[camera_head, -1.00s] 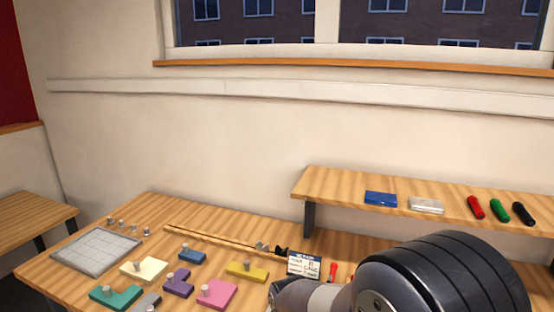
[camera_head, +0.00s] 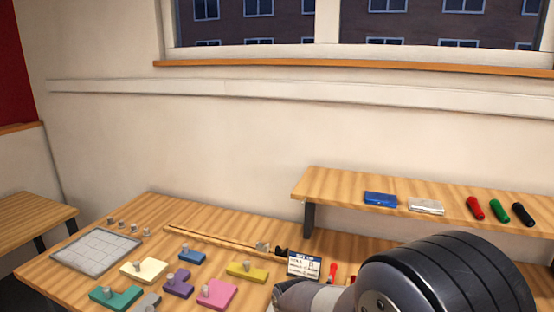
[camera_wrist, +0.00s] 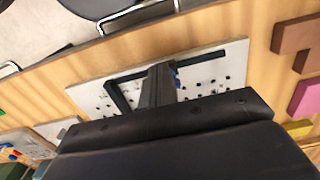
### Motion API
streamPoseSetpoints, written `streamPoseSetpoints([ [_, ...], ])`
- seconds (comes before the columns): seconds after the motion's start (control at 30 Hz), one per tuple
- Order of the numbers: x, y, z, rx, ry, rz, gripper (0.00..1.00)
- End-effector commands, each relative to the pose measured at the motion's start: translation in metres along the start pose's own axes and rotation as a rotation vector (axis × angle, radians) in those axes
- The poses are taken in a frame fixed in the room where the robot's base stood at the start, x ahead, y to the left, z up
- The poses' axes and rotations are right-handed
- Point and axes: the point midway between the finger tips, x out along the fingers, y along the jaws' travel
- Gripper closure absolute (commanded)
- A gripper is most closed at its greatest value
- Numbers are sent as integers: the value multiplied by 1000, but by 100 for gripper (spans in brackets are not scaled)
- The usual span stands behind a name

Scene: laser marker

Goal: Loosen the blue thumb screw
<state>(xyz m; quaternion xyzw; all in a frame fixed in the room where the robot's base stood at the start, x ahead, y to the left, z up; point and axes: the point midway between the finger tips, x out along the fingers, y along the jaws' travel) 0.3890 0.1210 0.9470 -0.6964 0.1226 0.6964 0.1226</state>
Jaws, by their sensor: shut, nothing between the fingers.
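In the wrist view, a white plate with several dark holes (camera_wrist: 212,77) lies on the wooden table. Black bars (camera_wrist: 116,97) sit on it. A small blue part (camera_wrist: 174,68), perhaps the blue thumb screw, shows at the right edge of my gripper's fingers, mostly hidden. My gripper (camera_wrist: 160,72) is shut and empty over the plate. I cannot tell whether it touches the blue part. In the head view my arm hides the plate and gripper.
Coloured blocks with knobs (camera_head: 216,294) and a grey gridded board (camera_head: 92,250) lie left on the table. A lettered card (camera_head: 304,266) stands near my arm. A raised shelf (camera_head: 330,182) behind holds a blue box (camera_head: 380,199) and several markers (camera_head: 498,211).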

Motion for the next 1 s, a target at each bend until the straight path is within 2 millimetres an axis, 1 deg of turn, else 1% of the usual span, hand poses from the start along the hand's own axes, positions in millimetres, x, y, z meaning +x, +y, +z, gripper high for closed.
streamPoseSetpoints([
  [0.23,0,1,7,-1,0,0,100],
  [0.33,-4,1,8,-1,0,0,100],
  [0.47,-16,1,7,0,1,-1,100],
  [0.8,-58,1,7,0,1,-1,100],
  [0.9,-62,1,8,0,0,0,100],
  [1.0,-61,1,8,0,0,0,100],
])
